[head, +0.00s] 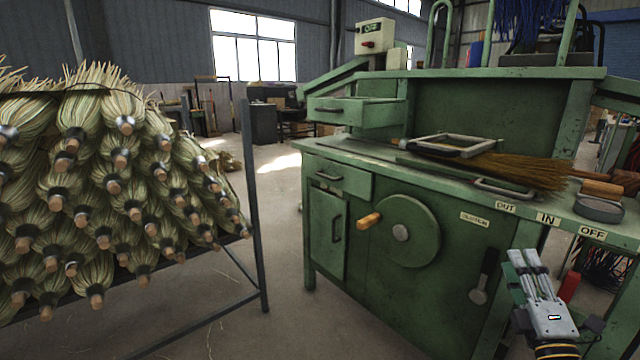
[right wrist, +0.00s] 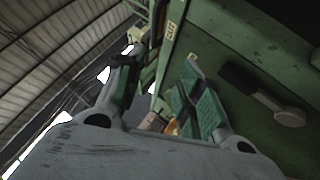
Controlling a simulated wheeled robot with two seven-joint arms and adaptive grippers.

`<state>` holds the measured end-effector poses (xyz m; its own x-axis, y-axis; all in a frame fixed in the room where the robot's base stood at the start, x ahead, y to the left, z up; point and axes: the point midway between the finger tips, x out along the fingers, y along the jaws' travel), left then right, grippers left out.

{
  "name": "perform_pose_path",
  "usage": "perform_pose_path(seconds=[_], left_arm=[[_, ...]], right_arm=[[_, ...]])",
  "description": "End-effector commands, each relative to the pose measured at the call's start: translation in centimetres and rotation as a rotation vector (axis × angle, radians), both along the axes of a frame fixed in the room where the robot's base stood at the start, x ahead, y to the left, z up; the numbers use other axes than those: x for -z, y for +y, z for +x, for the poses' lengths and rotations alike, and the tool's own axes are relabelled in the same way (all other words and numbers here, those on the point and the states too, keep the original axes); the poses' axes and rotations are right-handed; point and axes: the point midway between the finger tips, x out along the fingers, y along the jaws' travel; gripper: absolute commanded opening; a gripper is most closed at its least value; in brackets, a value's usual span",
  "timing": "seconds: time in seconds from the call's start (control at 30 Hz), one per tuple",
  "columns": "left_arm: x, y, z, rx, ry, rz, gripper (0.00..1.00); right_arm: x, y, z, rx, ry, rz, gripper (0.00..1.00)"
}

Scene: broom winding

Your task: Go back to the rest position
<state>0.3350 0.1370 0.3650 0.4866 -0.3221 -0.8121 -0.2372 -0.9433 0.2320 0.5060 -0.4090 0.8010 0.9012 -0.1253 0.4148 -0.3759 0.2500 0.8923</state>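My right gripper (head: 526,262) is in the lower right of the head view, in front of the green winding machine (head: 440,290). In the right wrist view its two fingers (right wrist: 155,95) stand apart with nothing between them, so it is open and empty. A broom (head: 510,168) with yellow-brown bristles lies on the machine's top, its bristles pointing right. My left gripper is in neither view.
A rack (head: 252,200) on the left holds many stacked brooms (head: 120,200). The machine has a wheel with a wooden handle (head: 370,221) and a black lever (head: 484,275), which also shows in the right wrist view (right wrist: 262,92). Open floor (head: 280,230) lies between rack and machine.

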Motion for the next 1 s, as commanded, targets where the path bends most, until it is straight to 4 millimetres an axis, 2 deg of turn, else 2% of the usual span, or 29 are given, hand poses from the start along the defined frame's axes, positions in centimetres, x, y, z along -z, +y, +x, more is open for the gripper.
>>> perform_pose_path(seconds=[0.3, 0.53, 0.77, 1.0], left_arm=[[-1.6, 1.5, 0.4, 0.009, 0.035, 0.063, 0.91], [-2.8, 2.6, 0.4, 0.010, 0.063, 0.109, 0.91], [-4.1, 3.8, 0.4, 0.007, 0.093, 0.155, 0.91], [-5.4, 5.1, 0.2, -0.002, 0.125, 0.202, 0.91]], right_arm=[[6.4, -0.7, 0.2, 0.050, 0.144, 0.415, 0.37], [12.2, 0.0, -0.4, 0.103, 0.274, 0.706, 0.37], [18.3, 2.2, -2.0, 0.171, 0.427, 0.979, 0.37], [24.4, 5.8, -4.9, 0.264, 0.607, 1.237, 0.37]])
